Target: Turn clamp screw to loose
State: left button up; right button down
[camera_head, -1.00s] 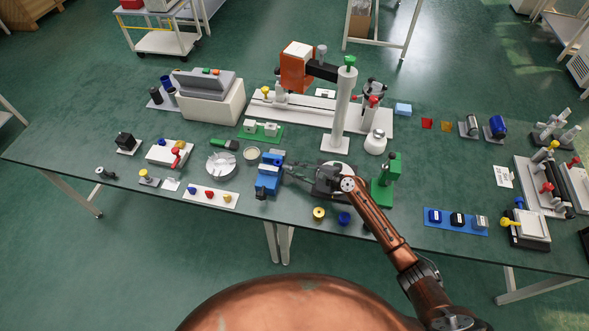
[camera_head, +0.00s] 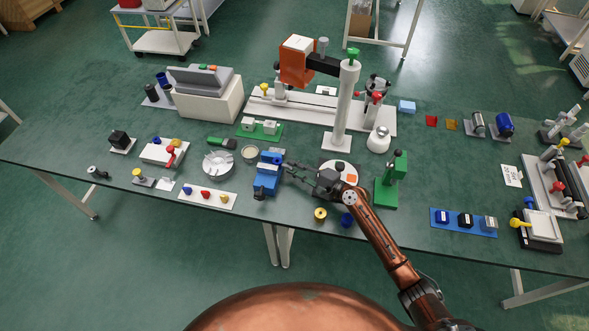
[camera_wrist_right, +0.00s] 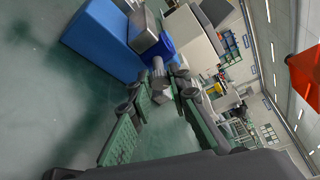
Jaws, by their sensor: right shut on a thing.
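A blue clamp (camera_head: 264,187) with a grey metal block stands near the middle of the table's front edge. It also shows in the wrist view (camera_wrist_right: 98,38), large at upper left. A short grey clamp screw (camera_wrist_right: 158,68) sticks out from its blue jaw toward my gripper. My right gripper (camera_head: 290,168) reaches in from the right at the clamp's right side. In the wrist view its two fingertips (camera_wrist_right: 164,88) are closed around the end of the screw. The fingers partly hide the screw, and its thread setting cannot be read. My left gripper is not in view.
A white round plate (camera_head: 352,169) on a dark base lies under my right wrist. A green stand (camera_head: 390,186) is right of it. A yellow ring (camera_head: 320,214) and a blue piece (camera_head: 346,220) lie in front. A white column (camera_head: 341,115) rises behind.

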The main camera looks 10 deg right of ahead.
jog(key=c, duration=1.8)
grip_release()
jog(key=shift+o, duration=0.2)
jog(key=v, duration=1.2)
